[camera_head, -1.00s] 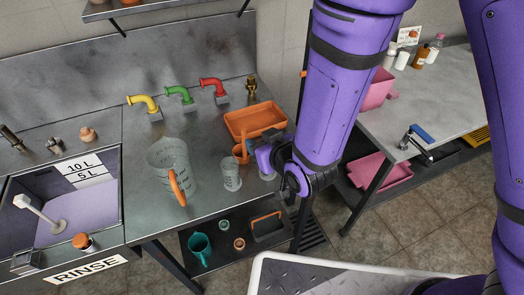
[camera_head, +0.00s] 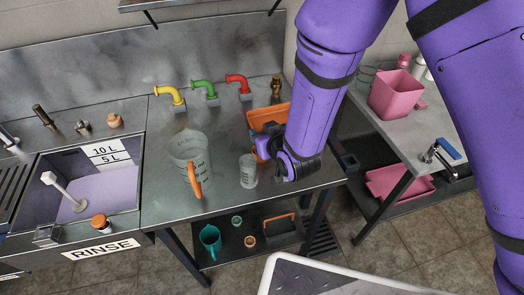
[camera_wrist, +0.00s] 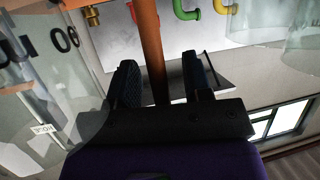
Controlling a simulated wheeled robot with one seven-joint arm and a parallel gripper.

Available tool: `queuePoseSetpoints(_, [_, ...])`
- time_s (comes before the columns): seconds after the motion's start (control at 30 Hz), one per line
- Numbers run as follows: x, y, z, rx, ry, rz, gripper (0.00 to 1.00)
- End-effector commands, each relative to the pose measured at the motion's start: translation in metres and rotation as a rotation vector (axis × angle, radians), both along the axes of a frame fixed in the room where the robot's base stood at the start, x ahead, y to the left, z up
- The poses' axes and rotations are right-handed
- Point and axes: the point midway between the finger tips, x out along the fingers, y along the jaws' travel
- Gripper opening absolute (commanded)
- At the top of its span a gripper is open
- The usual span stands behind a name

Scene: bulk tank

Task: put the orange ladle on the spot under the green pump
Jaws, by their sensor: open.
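The green pump (camera_head: 205,88) is the middle of three curved spouts on the back wall. The steel counter under it (camera_head: 214,125) is bare, behind and right of a big clear jug. My gripper (camera_head: 262,149) is low over the counter's right part, in front of the orange tray. In the wrist view, a long orange handle, seemingly the ladle's (camera_wrist: 151,45), runs between my gripper's two open dark fingers (camera_wrist: 161,85). I cannot tell if they touch it. The ladle's bowl is hidden. The green pump also shows at the wrist view's top edge (camera_wrist: 188,11).
The big clear jug with an orange handle (camera_head: 188,150) and a small clear measuring cup (camera_head: 248,172) stand left of my gripper. The orange tray (camera_head: 264,116) is behind it. Yellow (camera_head: 168,94) and red (camera_head: 238,82) pumps flank the green one. A sink lies left.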

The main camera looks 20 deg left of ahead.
Motion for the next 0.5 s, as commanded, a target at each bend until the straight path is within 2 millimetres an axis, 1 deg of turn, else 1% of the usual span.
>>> queuePoseSetpoints(0.1, [0.0059,0.0056,-0.0037,0.000,0.000,0.000,0.45])
queuePoseSetpoints(0.33, [0.0068,0.0063,-0.0040,0.000,0.000,0.000,0.45])
queuePoseSetpoints(0.37, [0.0068,0.0063,-0.0040,0.000,0.000,0.000,0.43])
queuePoseSetpoints(0.4, [0.0067,0.0063,-0.0040,0.000,0.000,0.000,0.34])
queuePoseSetpoints(0.47, [0.0067,0.0063,-0.0040,0.000,0.000,0.000,0.20])
queuePoseSetpoints(0.5, [0.0067,0.0063,-0.0040,0.000,0.000,0.000,0.11])
